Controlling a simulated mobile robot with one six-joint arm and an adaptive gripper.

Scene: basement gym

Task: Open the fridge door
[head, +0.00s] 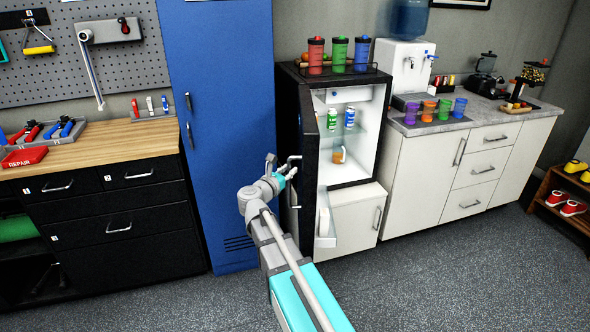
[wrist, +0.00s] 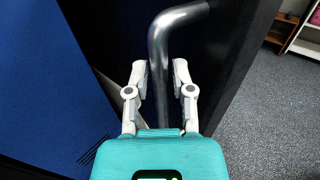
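The small black fridge (head: 368,79) stands between the blue locker and the white counter. Its door (head: 309,130) is swung wide open toward me, seen nearly edge-on in the head view, and the lit white interior shows. The metal door handle (head: 294,185) is on the door's outer face, to the left; its curved bar (wrist: 158,50) fills the middle of the wrist view. My gripper (head: 283,168) is at the handle. In the wrist view its two fingers (wrist: 160,78) are apart on either side of the bar, with small gaps showing.
The blue locker (head: 222,110) stands close left of the door and gripper. Shaker bottles (head: 340,52) sit on the fridge. Bottles (head: 332,119) and a jar (head: 338,155) are inside. The white counter (head: 405,150) is to the right. Grey floor (head: 420,285) is clear in front.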

